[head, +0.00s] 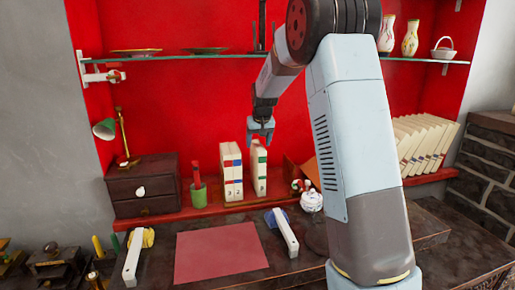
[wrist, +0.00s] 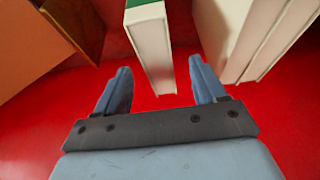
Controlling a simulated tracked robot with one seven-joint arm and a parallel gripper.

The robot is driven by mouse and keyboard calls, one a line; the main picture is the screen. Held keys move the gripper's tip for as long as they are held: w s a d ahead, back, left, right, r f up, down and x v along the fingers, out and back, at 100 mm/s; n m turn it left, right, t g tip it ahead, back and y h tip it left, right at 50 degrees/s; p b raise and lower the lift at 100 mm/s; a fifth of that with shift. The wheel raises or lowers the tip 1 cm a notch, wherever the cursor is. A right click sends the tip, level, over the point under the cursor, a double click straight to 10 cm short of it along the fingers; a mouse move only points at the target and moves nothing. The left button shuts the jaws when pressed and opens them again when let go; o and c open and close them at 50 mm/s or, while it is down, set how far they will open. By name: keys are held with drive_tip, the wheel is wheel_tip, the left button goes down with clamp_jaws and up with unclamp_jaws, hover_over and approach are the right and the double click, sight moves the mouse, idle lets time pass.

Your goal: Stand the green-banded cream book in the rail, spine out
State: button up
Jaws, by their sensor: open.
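The green-banded cream book (head: 258,172) stands upright on the red shelf, with its green band facing me in the head view. In the wrist view the book (wrist: 149,45) shows as a pale block with a green side. My gripper (head: 261,130) is just above the book in the head view, pointing down. In the wrist view my gripper (wrist: 158,70) is open, with one finger on each side of the book's line and clear gaps on both sides. I cannot tell whether the fingertips reach past its edge. I cannot make out the rail clearly.
Two banded cream books (head: 231,172) stand to its left, a gap apart. An orange-brown panel (head: 306,170) is to its right. A glass shelf (head: 210,56) runs above.

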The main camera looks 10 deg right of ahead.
drive_tip(key=v, duration=1)
drive_tip(key=s+r, duration=0.3)
drive_tip(key=s, duration=0.8)
drive_tip(key=s+r, duration=0.3)
drive_tip(key=s, duration=0.7)
drive_tip(key=s+f, duration=0.3)
drive_tip(key=s, duration=0.8)
drive_tip(key=s+f+t, duration=0.1)
drive_tip(key=s+f, duration=0.2)
drive_tip(key=s, duration=0.8)
drive_tip(key=shift+s+f, duration=0.2)
drive_tip(key=shift+s, duration=0.1)
